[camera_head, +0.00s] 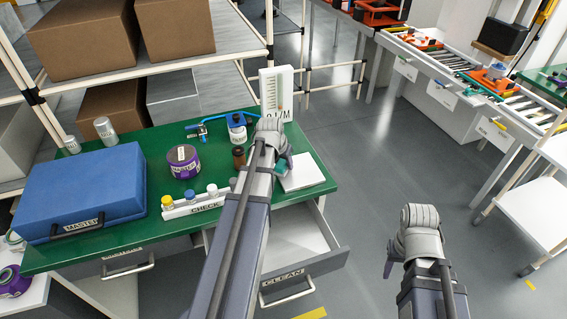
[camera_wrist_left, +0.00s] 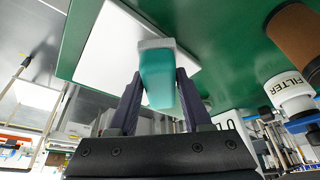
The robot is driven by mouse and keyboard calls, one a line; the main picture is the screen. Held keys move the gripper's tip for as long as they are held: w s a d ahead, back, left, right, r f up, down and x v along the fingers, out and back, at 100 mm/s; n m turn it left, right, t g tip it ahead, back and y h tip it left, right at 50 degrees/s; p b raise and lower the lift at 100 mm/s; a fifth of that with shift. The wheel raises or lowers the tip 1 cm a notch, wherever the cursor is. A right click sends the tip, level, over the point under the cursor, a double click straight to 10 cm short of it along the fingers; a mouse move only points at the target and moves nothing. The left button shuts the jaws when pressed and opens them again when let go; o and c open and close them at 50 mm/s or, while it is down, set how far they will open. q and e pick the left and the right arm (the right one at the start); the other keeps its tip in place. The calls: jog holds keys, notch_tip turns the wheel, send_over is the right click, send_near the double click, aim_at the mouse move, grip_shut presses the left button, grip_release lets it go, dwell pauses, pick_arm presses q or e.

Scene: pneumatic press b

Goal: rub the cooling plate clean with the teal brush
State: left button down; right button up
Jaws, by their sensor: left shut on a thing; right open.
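The white cooling plate (camera_head: 303,173) lies at the right end of the green table in the head view. It also shows as a pale square in the left wrist view (camera_wrist_left: 100,50). My left gripper (camera_head: 284,163) is over the plate's left edge, its fingers mostly hidden by the wrist. In the left wrist view, my left gripper (camera_wrist_left: 158,98) is shut on the teal brush (camera_wrist_left: 158,78). The brush's grey end (camera_wrist_left: 155,43) overlaps the plate; I cannot tell whether they touch. My right gripper (camera_head: 390,264) hangs open over the floor, away from the table.
The green table (camera_head: 155,220) also holds a blue case (camera_head: 82,190), a purple tape-like roll (camera_head: 183,160), a CHECK rack (camera_head: 195,207), a brown cylinder (camera_head: 239,157) and a filter jar (camera_head: 237,128). A CLEAN drawer (camera_head: 300,272) stands open below.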

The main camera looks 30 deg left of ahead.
pick_arm(q)
jog(key=shift+r+p, duration=2)
jog(key=shift+r, duration=0.35)
notch_tip(320, 180, up, 3)
jog(key=p, duration=0.3)
jog(key=shift+r, duration=0.1)
